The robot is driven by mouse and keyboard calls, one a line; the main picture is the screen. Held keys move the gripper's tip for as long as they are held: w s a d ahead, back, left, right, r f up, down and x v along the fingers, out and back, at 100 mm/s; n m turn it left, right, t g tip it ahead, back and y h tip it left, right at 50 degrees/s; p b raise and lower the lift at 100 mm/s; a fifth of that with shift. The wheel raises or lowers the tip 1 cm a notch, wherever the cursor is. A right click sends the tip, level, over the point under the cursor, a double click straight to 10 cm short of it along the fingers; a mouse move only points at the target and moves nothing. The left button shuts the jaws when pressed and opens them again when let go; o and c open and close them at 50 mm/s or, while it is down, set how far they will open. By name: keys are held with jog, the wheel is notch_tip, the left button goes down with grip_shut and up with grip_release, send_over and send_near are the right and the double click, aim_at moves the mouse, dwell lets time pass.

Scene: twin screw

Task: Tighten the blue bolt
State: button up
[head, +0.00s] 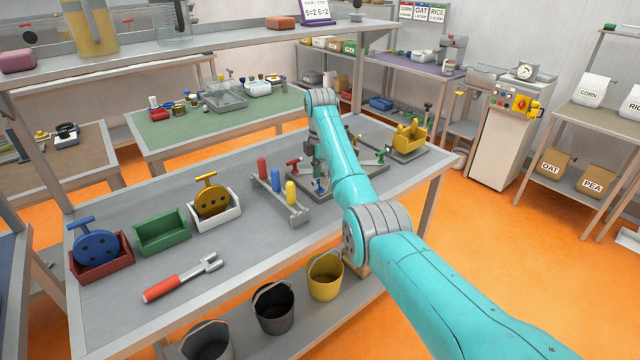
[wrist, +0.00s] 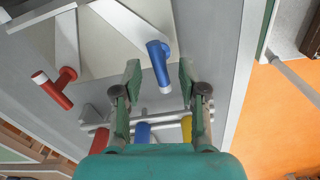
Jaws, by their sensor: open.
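The blue bolt (wrist: 158,62) shows in the wrist view between the fingers of my gripper (wrist: 160,72), which is open with one finger on each side of it. It has a T-shaped blue handle with a pale end. I cannot tell whether the fingers touch it. In the head view the blue bolt (head: 320,186) is small, on the grey fixture at mid-table, below my wrist. A red bolt (wrist: 60,84) of the same shape stands to its left in the wrist view, and it also shows in the head view (head: 294,164).
A rack with red, blue (head: 275,181) and yellow upright handles stands left of the fixture. Red, green and white bins (head: 216,212) and a red-handled tool (head: 183,277) lie further left. A yellow holder (head: 409,137) is at the right. Buckets stand below.

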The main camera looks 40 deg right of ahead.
jog(key=shift+f, duration=1.6)
